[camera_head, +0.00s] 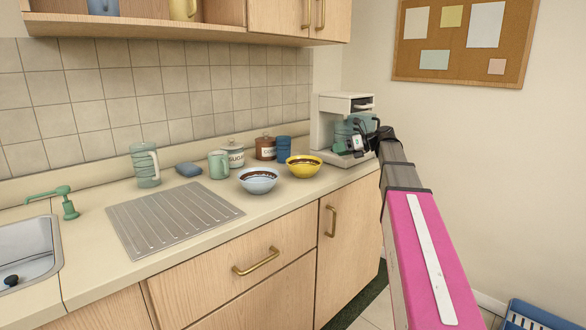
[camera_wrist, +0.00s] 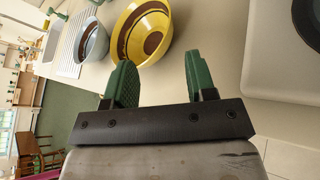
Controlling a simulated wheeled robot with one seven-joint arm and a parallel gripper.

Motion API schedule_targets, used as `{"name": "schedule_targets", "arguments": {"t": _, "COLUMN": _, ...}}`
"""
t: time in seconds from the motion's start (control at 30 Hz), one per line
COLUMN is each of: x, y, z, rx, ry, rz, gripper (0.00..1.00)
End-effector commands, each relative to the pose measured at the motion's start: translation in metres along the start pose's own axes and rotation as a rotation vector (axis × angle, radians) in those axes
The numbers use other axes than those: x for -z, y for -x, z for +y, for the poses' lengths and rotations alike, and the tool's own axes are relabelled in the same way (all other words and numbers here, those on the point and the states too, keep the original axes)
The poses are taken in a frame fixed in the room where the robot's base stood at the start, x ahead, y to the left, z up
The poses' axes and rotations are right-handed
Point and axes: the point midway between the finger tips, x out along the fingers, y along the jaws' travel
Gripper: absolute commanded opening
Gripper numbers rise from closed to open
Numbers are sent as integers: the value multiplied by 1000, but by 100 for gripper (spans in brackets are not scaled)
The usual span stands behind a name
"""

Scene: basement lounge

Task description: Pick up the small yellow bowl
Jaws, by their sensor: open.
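The small yellow bowl (camera_head: 303,171) stands upright on the counter, right of a light blue bowl (camera_head: 258,186). Both have a dark patterned band inside. In the wrist view the yellow bowl (camera_wrist: 164,25) lies ahead of my gripper (camera_wrist: 160,68), toward the upper left. The left green finger overlaps the bowl's near edge in the picture; whether it touches, I cannot tell. The fingers are apart with nothing between them. In the head view my gripper (camera_head: 356,143) is right of the bowl, in front of the coffee maker, and partly hard to make out.
A white coffee maker (camera_head: 331,118) stands right of the yellow bowl. Behind the bowls are a blue cup (camera_head: 284,148), a brown canister (camera_head: 265,148), a sugar jar (camera_head: 232,154) and a green mug (camera_head: 218,166). A ridged drainboard (camera_head: 172,213) lies left. The counter's front edge is clear.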

Motion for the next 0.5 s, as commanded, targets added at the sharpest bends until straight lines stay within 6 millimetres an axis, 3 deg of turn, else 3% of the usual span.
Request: {"name": "schedule_targets", "arguments": {"t": 0.5, "x": -2, "y": -55, "z": 0, "rx": -2, "ry": -5, "rz": -2, "gripper": 51}}
